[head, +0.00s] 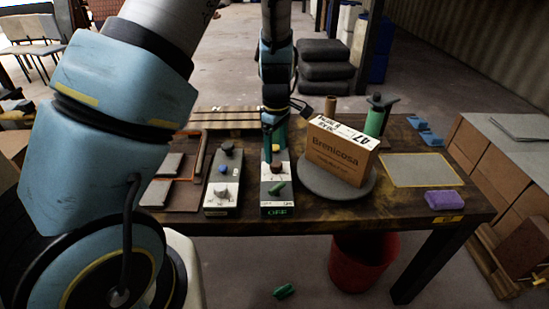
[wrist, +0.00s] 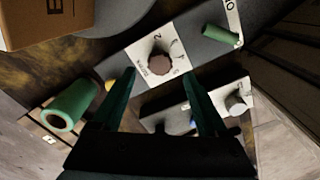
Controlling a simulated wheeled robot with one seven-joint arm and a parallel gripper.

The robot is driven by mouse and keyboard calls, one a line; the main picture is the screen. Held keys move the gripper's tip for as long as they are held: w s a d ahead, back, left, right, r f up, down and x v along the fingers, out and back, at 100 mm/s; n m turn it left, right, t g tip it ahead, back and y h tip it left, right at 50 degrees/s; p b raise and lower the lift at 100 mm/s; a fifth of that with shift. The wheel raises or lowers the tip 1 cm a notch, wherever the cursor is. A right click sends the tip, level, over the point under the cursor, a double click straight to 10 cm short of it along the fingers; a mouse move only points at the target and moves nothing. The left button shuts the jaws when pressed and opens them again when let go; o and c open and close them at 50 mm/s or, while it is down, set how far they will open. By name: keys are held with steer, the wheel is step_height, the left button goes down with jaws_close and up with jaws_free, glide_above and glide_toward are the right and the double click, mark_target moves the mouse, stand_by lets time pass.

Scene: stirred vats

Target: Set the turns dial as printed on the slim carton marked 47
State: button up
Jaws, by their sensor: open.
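The slim carton (head: 342,152) is brown with a white top marked 47, and its front reads Brenicosa. It stands on a round grey plate (head: 312,190); smaller print on it is too small to read. In the wrist view only a corner of the carton (wrist: 55,20) shows. A brown round dial (wrist: 159,63) sits on a white scale plate with numbers, on a grey control box (head: 276,207). The label and pointer setting are not legible. My gripper (wrist: 160,71) is open above the dial, its green fingers on either side; contact cannot be told.
A second box (head: 222,203) with white, blue and black knobs stands to the left. A purple block (head: 444,200) lies at the right. A red bin (head: 360,262) is below the table.

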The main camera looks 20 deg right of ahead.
mark_target(276, 163)
steer(key=shift+f+p, duration=0.3)
steer(key=shift+f, duration=1.95)
jaws_close()
